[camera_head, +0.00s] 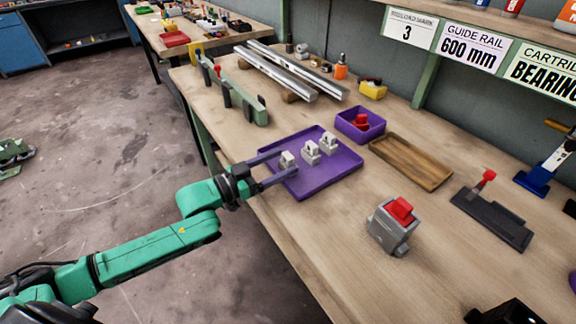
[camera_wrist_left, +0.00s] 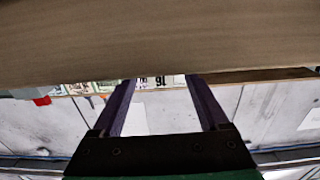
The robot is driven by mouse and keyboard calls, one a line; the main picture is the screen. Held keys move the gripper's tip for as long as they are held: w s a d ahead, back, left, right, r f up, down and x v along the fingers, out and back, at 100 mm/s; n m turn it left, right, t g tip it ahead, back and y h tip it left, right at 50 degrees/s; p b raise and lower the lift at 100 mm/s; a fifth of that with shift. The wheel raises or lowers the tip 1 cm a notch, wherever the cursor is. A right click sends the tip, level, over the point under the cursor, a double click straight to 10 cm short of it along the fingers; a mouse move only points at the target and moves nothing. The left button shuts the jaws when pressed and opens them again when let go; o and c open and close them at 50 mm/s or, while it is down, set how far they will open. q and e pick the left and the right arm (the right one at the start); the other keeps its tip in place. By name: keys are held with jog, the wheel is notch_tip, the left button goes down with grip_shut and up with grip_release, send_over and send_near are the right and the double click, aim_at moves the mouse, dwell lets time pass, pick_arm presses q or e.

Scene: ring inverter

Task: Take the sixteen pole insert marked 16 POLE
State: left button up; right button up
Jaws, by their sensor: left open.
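Several grey-white pole inserts stand in a row on a purple tray (camera_head: 335,172): a near-left one (camera_head: 287,160), a middle one (camera_head: 311,153) and a far-right one (camera_head: 328,142). Their markings are too small to read in the head view. My left gripper (camera_head: 289,162) is open, its two dark fingers reaching over the tray's left edge on either side of the near-left insert. In the left wrist view, an upside-down marking like "16" (camera_wrist_left: 160,80) shows between the fingers; I cannot tell what bears it. My right gripper is not in view.
Behind the tray are a purple bin (camera_head: 375,127) with a red piece and a wooden tray (camera_head: 411,161). A grey device with a red top (camera_head: 392,224) stands to the right. Metal rails (camera_head: 282,72) and a green fixture (camera_head: 232,92) lie farther back.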

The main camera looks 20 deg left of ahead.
pick_arm(q)
jog(key=x, duration=0.2)
jog(key=shift+w+d, duration=0.2)
jog(key=shift+w, duration=0.15)
grip_shut()
jog(key=shift+r, duration=0.1)
